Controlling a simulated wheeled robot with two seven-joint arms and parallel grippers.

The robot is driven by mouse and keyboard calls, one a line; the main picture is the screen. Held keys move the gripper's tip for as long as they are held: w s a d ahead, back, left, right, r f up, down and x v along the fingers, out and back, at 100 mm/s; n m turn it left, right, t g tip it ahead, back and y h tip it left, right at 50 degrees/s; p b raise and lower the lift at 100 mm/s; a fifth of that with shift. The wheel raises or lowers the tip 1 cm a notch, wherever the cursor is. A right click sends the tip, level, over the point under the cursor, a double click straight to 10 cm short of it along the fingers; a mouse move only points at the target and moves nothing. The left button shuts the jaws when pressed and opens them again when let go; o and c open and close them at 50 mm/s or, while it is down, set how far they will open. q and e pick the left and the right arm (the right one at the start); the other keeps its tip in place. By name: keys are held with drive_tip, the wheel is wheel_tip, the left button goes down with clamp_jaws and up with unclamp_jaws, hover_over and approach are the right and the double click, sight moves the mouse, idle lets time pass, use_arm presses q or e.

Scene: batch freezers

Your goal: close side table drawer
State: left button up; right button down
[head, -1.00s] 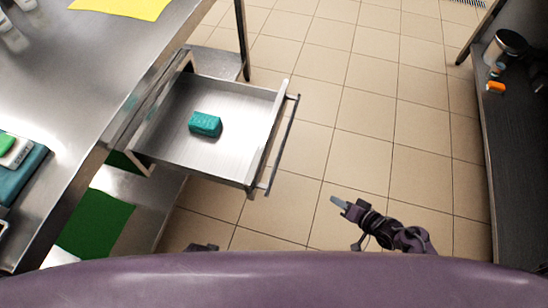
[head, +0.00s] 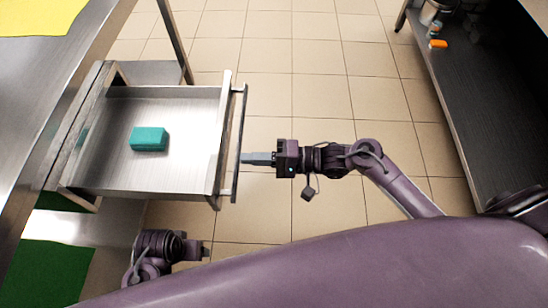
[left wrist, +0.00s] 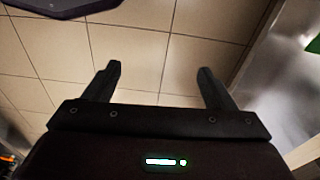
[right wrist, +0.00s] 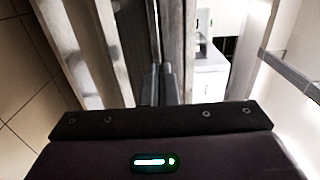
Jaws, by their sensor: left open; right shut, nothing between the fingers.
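The side table drawer (head: 105,168) is pulled out from under the steel table, and a teal block (head: 149,139) lies inside it. Its long bar handle (head: 239,140) runs along the drawer front on the right. My right gripper (head: 245,158) is shut and empty, its fingertips at the handle bar; I cannot tell if they touch it. In the right wrist view the closed fingers (right wrist: 158,85) point at a rail-like edge. My left gripper (head: 207,252) is low, below the drawer's near side. In the left wrist view its fingers (left wrist: 158,80) are apart over floor tiles, with nothing between them.
The steel table (head: 35,90) stands at the left with a yellow sheet (head: 40,17) on top. A green sheet (head: 45,255) lies on its lower shelf. A dark shelf (head: 445,85) with an orange item (head: 437,44) is at the right. Tiled floor between is clear.

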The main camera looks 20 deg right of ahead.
use_arm(q)
drive_tip(key=shift+s+d+r+b, duration=0.15)
drive_tip(key=shift+r+b, duration=0.15)
drive_tip(key=shift+r, duration=0.95)
use_arm(e)
drive_tip(key=shift+x, duration=2.55)
